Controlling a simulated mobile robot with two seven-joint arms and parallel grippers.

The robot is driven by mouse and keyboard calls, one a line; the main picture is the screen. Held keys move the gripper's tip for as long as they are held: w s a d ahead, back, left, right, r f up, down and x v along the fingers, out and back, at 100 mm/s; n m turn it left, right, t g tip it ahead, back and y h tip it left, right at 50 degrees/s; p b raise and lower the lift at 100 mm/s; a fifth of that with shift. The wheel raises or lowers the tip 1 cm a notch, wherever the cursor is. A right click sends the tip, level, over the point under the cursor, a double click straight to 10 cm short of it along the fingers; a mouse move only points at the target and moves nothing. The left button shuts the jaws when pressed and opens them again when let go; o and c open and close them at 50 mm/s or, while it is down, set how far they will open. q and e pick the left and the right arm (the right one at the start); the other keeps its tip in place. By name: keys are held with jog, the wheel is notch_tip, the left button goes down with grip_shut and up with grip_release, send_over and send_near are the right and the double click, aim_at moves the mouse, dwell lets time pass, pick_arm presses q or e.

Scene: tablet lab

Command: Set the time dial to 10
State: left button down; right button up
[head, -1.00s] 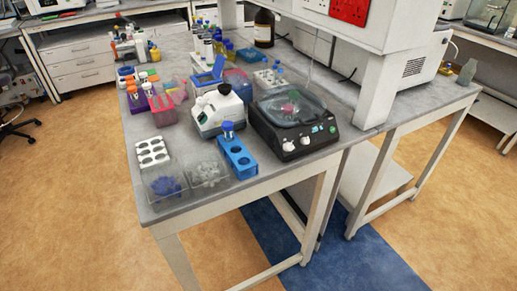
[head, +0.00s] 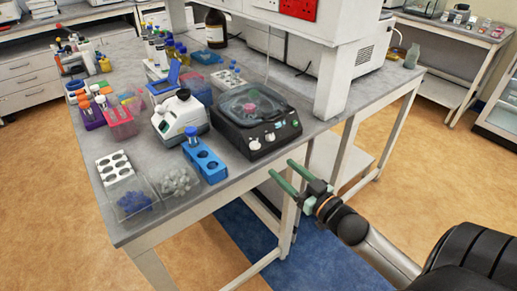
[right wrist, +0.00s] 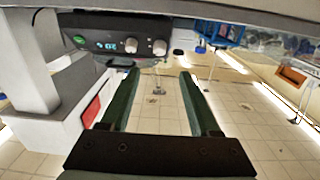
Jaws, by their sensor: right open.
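A black centrifuge-like device (head: 232,128) with a clear lid stands at the table's front edge in the head view. Its front panel carries two pale round dials, a left dial (head: 256,144) and a right dial (head: 270,137), with a small lit display beside them. The right wrist view shows both dials (right wrist: 130,45) (right wrist: 159,47) and the display (right wrist: 106,46); I cannot read which dial is for time. My right gripper (head: 281,167) is open and empty, in front of the panel and apart from it. Its green fingers (right wrist: 159,74) show in the wrist view. My left gripper is out of view.
A blue tube rack (head: 206,163), a white instrument (head: 180,118) and clear boxes (head: 178,183) stand left of the device. A white shelf post (head: 340,85) rises at its right. The space in front of the table edge is clear.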

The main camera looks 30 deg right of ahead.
aim_at(257, 147)
jog(key=w, duration=1.1)
jog(key=shift+a+f, duration=0.1)
jog(key=shift+a, duration=0.2)
jog(key=shift+c, duration=0.2)
grip_shut()
